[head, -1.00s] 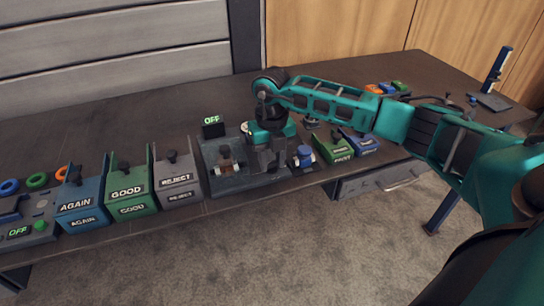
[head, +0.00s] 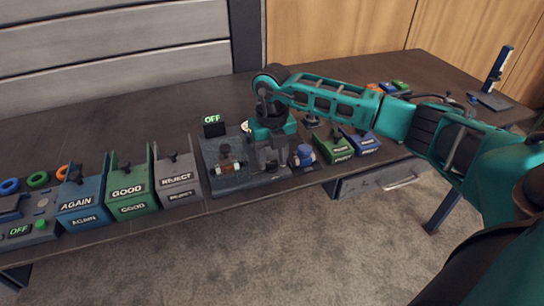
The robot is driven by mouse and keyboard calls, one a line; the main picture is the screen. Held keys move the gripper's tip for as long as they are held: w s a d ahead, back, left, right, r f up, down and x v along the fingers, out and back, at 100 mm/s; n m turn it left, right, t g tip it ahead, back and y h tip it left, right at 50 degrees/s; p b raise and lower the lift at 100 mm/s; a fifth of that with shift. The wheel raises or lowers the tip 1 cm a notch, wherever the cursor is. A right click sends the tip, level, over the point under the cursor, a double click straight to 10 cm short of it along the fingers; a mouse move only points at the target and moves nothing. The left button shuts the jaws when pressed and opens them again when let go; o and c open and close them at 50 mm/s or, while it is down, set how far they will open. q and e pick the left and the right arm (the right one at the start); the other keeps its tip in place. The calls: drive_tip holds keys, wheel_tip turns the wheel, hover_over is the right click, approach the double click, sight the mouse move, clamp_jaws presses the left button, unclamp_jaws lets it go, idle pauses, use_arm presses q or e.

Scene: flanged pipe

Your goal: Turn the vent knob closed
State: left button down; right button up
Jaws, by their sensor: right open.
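The pipe fixture (head: 238,182) is a grey plate near the table's front edge, carrying a pipe with a brown-and-grey fitting (head: 228,167) at its left and a blue fitting (head: 304,155) at its right. My right gripper (head: 270,168) points down over the middle of the fixture, between these two fittings. Its fingers are apart. It covers the middle of the pipe, and I cannot make out a vent knob for certain; it may be behind the fingers. A small sign (head: 213,126) behind the fixture reads OFF in green. My left gripper is out of view.
Blue AGAIN (head: 82,206), green GOOD (head: 132,190) and grey REJECT (head: 177,180) bins stand left of the fixture. Smaller green (head: 333,149) and blue (head: 362,145) bins stand close on its right. The table behind the bins is mostly clear.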

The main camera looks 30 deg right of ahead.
sight(271, 162)
wheel_tip(271, 162, up, 13)
drive_tip(key=shift+f, duration=0.2)
drive_tip(key=shift+a+f, duration=0.1)
idle(0.5)
